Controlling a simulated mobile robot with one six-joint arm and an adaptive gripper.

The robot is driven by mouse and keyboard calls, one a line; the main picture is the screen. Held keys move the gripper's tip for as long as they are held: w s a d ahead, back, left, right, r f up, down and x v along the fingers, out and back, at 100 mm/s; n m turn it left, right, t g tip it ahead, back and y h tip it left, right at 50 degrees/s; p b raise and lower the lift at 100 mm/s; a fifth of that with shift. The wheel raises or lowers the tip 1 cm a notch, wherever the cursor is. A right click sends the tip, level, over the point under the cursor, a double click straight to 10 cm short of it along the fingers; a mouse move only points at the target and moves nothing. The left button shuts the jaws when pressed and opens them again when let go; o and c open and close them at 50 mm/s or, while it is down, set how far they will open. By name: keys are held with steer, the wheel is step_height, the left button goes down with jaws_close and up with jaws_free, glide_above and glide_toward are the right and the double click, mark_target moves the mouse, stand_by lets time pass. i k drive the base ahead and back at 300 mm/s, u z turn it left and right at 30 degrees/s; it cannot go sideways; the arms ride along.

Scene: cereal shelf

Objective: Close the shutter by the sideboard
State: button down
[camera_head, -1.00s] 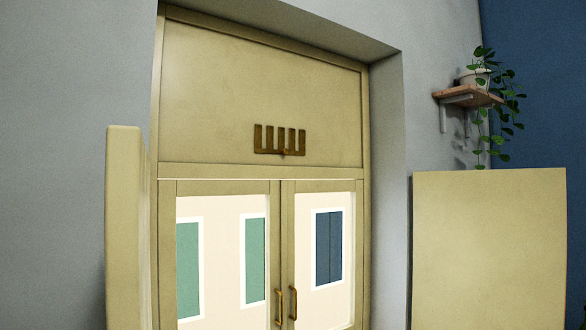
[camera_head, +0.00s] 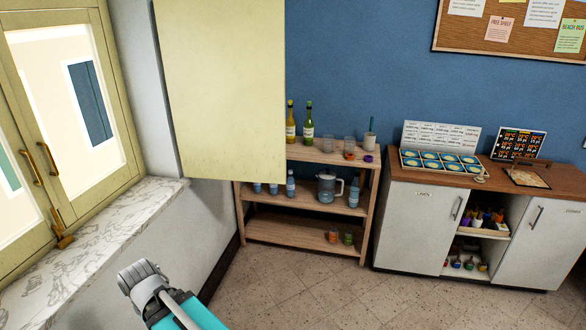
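The shutter on the sideboard side is a plain cream panel (camera_head: 220,95) at the upper left of centre in the head view. It stands open, swung out from the right side of the window recess, and its top is cut off by the frame. The sideboard (camera_head: 412,225) stands at the right, with white doors and a wooden top. The double window (camera_head: 75,100) is at the left, its two casements closed together, with brass handles. Part of my arm, grey and teal, shows at the bottom left, below the sill. My gripper is not in view.
A marble sill (camera_head: 95,225) runs under the window. A wooden shelf unit (camera_head: 305,235) with bottles, cups and a jug stands behind and right of the shutter. A cork board (camera_head: 515,40) hangs above the sideboard. The tiled floor (camera_head: 320,290) in front is clear.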

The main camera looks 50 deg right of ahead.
mark_target(223, 62)
steer(key=k, duration=1.15)
steer(key=z, duration=0.6)
steer(key=i, duration=2)
steer(key=u, duration=0.2)
